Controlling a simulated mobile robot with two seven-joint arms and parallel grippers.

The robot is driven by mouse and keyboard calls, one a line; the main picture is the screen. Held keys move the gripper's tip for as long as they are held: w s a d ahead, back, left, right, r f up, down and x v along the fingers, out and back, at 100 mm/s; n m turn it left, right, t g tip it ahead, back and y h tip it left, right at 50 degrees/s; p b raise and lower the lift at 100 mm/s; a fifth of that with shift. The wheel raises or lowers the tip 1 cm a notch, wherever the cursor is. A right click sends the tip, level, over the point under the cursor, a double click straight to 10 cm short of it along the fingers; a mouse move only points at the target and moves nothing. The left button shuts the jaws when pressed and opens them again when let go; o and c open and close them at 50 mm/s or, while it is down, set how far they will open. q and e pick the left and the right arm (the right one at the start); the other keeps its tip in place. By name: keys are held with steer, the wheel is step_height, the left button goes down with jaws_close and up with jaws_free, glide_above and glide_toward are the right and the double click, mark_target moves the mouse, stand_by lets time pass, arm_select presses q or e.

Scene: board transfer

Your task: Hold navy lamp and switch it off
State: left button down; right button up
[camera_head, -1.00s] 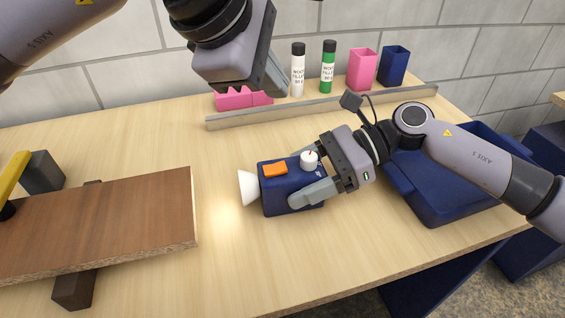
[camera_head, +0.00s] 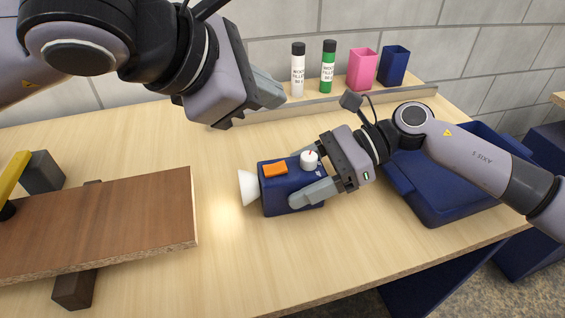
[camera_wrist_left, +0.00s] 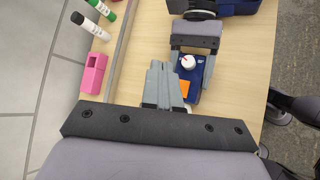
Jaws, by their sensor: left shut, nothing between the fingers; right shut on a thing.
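The navy lamp (camera_head: 283,196) stands on the table, with a white cone-shaped head (camera_head: 248,188) on its left side, an orange switch (camera_head: 275,169) and a white knob (camera_head: 309,160) on top. A warm glow lies on the table by the cone. My right gripper (camera_head: 312,193) is shut on the lamp's body from the right. My left gripper (camera_head: 268,92) is shut and empty, in the air above and behind the lamp. In the left wrist view its closed fingers (camera_wrist_left: 163,85) point towards the lamp (camera_wrist_left: 187,78), covering part of it; the orange switch (camera_wrist_left: 184,88) shows beside them.
A brown board (camera_head: 110,225) lies on supports at the left. A grey rail (camera_head: 330,107) runs along the back, with white and green bottles (camera_head: 328,66) and pink and navy holders (camera_head: 362,69) behind. A navy tray (camera_head: 440,200) is at the right. Bare table surrounds the lamp's front.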

mark_target(275, 171)
arm_select(q)
steer(key=shift+w+d+f, duration=0.1)
steer(key=shift+d+f, duration=0.1)
steer(key=shift+f, duration=1.25)
steer(key=shift+d+f, duration=0.15)
steer(key=shift+f, duration=1.25)
steer(key=shift+w+d+f, duration=0.1)
steer(key=shift+d+f, duration=0.1)
steer(key=shift+f, duration=1.25)
arm_select(e)
steer(key=shift+f, duration=0.15)
arm_select(q)
steer(key=shift+f, duration=0.1)
steer(key=shift+f, duration=0.3)
steer(key=shift+f, duration=0.35)
steer(key=shift+r, duration=0.8)
steer(key=shift+s+a+r, duration=0.1)
steer(key=shift+a+r, duration=0.1)
steer(key=shift+r, duration=1.05)
steer(key=shift+a+r, duration=0.15)
steer(key=shift+r, duration=1.1)
